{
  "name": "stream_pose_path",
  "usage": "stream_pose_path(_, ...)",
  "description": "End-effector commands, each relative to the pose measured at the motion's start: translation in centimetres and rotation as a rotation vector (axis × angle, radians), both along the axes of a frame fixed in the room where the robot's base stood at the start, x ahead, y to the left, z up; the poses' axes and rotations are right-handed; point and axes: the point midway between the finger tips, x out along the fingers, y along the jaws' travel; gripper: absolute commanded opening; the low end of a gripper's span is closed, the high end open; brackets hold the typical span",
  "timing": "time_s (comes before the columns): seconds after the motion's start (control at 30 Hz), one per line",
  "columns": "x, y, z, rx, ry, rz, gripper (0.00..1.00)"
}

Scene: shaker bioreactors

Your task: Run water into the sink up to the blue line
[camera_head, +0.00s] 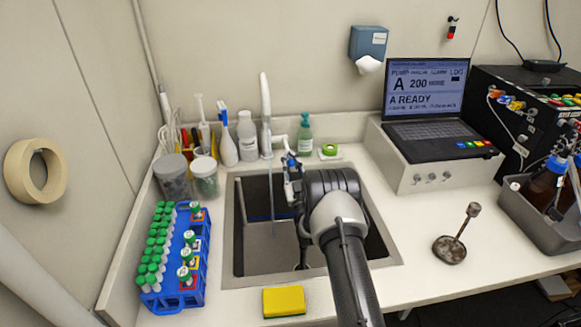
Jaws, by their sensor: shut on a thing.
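The white tap (265,112) stands behind the sink, its tall spout upright and its small lever (279,139) on the right. My gripper (290,162) is at the lever, over the sink's back edge, and shut on it; my arm hides much of the grip. The steel sink (228,240) is set into the counter, and my arm covers its right part. A thin pale vertical streak, which looks like running water (271,190), drops below the tap into the sink. A faint blue line (258,218) crosses the sink wall. The water level cannot be made out.
A blue rack (178,301) of green-capped tubes stands left of the sink, with jars and bottles behind it. A yellow sponge (284,301) lies at the front edge. A laptop (428,105) sits on a box at right.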

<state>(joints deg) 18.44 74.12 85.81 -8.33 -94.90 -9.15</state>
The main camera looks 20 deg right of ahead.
Motion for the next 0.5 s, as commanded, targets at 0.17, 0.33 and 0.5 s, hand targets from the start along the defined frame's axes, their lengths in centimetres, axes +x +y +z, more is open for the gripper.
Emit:
stream_pose_path(0.17,-0.08,0.01,-0.79,-0.009,-0.031,-0.001,0.00)
stream_pose_path(0.33,-0.10,0.02,-0.61,-0.011,-0.035,0.000,0.00)
stream_pose_path(0.5,-0.11,0.02,-0.58,-0.010,-0.034,0.000,0.00)
